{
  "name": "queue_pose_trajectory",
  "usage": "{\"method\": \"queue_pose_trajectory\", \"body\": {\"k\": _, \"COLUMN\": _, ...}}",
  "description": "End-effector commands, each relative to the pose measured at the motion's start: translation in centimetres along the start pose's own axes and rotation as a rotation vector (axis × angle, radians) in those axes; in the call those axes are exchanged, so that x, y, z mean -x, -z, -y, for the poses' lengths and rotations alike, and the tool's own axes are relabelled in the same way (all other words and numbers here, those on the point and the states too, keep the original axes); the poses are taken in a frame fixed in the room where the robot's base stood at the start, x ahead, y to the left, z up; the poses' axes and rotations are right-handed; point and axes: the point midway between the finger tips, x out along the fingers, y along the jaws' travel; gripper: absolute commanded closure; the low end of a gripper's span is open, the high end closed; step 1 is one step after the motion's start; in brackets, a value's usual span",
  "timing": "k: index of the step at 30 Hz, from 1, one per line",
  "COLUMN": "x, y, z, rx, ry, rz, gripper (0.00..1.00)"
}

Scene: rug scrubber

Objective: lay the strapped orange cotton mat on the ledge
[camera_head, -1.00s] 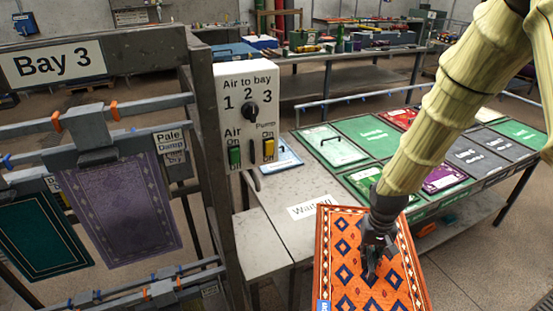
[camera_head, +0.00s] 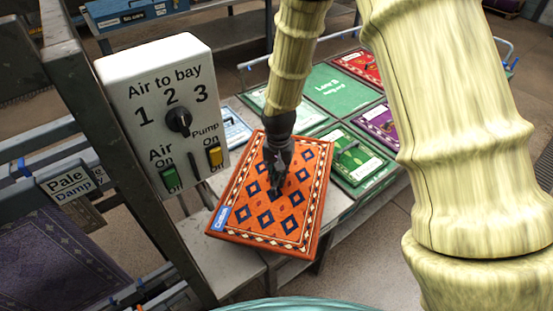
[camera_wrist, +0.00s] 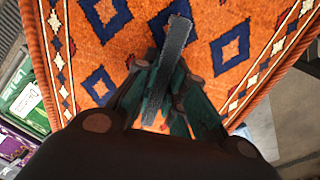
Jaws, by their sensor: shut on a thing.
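The orange mat (camera_head: 300,215) has blue diamonds, a patterned border and a blue label at its lower left corner in the head view. It is flat and slightly tilted, over the grey ledge (camera_head: 222,262) beside the control box. My gripper (camera_head: 276,187) is shut on the mat's strap, near the middle of its top face. In the wrist view the grey strap (camera_wrist: 170,65) runs between the fingers (camera_wrist: 165,105), with the orange mat (camera_wrist: 120,60) beneath. Whether the mat touches the ledge cannot be told; it hides most of the surface below.
The control box (camera_head: 165,110) with a dial and switches stands close left of the mat. A purple mat (camera_head: 55,262) hangs on the rack at left. Green (camera_head: 345,90) and purple mats lie in marked spaces behind and right.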

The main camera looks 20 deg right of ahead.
Motion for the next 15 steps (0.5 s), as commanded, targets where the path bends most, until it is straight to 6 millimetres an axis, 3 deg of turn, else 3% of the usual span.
{"method": "queue_pose_trajectory", "body": {"k": 15, "x": 0.5, "y": 1.7, "z": 0.4, "rx": -1.032, "ry": -0.006, "rz": 0.006, "gripper": 1.00}}
